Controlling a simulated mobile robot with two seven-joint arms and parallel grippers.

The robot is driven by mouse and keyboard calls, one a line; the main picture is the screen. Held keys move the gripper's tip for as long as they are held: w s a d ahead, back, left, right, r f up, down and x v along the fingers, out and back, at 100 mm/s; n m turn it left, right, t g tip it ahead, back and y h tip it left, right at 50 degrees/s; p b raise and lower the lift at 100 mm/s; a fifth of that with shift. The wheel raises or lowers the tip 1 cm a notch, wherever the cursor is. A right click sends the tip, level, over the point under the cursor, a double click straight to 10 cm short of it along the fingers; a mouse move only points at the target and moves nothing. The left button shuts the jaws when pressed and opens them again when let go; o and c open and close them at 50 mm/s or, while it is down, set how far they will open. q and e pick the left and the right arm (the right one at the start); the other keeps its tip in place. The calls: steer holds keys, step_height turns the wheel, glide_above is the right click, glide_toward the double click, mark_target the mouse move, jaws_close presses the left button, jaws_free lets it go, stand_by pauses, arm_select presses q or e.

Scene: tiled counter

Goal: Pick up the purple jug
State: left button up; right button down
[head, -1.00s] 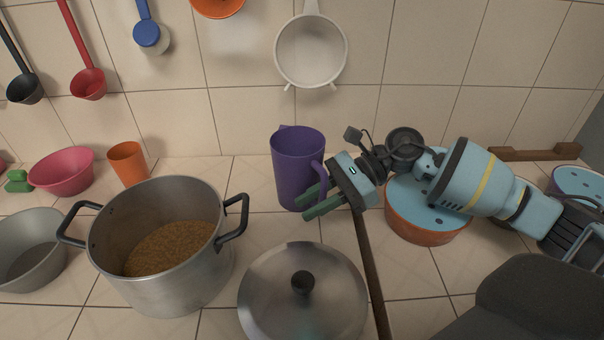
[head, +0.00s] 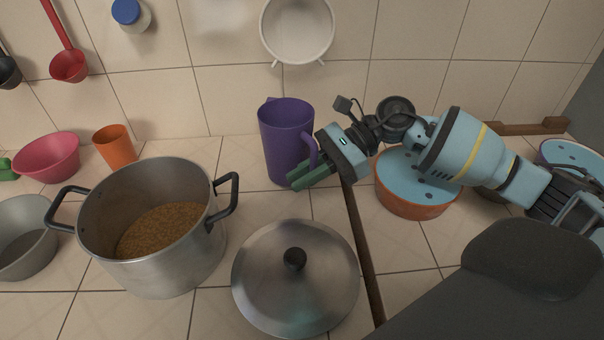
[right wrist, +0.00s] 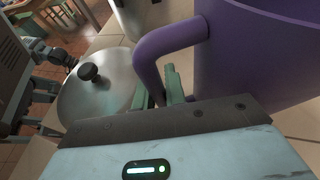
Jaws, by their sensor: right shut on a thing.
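The purple jug (head: 286,143) stands upright on the tiled counter near the back wall, its handle on the right side. My right gripper (head: 298,181) comes in from the right, low at the handle side. In the right wrist view the jug (right wrist: 250,60) fills the right side, and its handle passes down between the green fingers of my right gripper (right wrist: 160,92). The gripper is shut on the handle. The lower end of the handle is hidden behind the gripper body. My left gripper is not in the head view.
A metal pot (head: 150,262) with brown grainy contents stands to the left. A steel lid (head: 320,285) lies in front of the jug. An orange-brown pot with a blue lid (head: 412,200) sits under my right arm. An orange cup (head: 115,148) stands at the back left.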

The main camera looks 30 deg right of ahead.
step_height(320, 180, up, 27)
steer(key=c, duration=2.1)
jaws_free()
steer(key=shift+c, duration=0.2)
steer(key=shift+f, duration=0.15)
jaws_close()
